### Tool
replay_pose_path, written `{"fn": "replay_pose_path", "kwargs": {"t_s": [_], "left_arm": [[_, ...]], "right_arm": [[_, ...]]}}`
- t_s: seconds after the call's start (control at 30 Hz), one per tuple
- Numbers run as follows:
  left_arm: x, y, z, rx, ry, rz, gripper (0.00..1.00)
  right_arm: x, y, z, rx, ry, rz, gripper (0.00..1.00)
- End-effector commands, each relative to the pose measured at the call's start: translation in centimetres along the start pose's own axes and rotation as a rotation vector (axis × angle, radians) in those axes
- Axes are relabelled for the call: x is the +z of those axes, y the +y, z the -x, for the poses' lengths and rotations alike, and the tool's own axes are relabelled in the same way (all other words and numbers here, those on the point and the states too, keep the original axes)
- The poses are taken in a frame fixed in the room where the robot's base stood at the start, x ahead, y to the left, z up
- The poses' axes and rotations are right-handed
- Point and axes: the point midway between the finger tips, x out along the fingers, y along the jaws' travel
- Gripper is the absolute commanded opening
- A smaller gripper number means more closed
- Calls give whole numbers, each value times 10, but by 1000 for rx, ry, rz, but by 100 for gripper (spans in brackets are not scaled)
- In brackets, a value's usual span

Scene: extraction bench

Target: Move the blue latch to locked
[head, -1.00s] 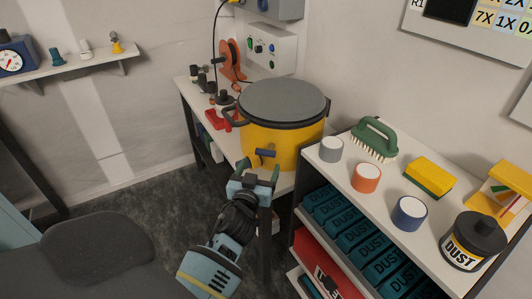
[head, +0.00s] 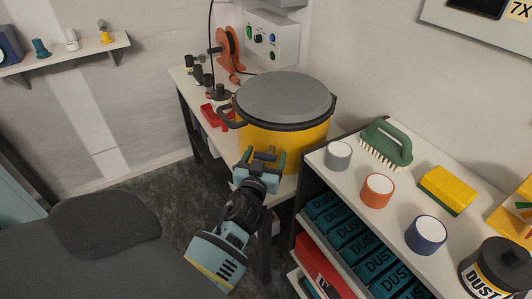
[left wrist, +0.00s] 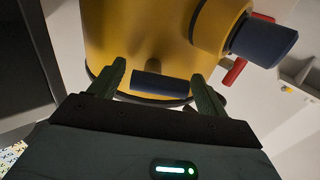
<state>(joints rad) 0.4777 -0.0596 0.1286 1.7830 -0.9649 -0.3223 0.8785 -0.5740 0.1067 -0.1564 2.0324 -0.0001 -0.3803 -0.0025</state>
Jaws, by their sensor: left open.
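The yellow drum (head: 290,140) with a grey lid (head: 285,97) stands on the white bench. The blue latch (head: 265,156) is a short dark-blue bar on the drum's front. In the left wrist view the latch (left wrist: 160,84) lies almost level, low on the yellow wall. My left gripper (head: 264,160) is open at the drum's front, with its green fingers on either side of the latch. Whether the fingertips touch the drum is unclear. My right gripper is not in view.
A white shelf unit on the right holds a grey-sided jar (head: 338,155), an orange jar (head: 377,190), a blue jar (head: 426,235) and a green brush (head: 388,142). A control box (head: 273,38) is behind the drum. A blue spout (left wrist: 262,38) sticks out of the drum.

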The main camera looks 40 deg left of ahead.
Motion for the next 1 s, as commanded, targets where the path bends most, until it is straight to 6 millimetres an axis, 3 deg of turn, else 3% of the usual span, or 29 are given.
{"fn": "replay_pose_path", "kwargs": {"t_s": [0.27,0.6,1.0], "left_arm": [[0,0,0,0,0,0,76],[0,0,0,0,0,0,32],[-1,0,0,0,0,-77,32]], "right_arm": [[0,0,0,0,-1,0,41],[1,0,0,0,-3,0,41],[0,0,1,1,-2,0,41]]}}
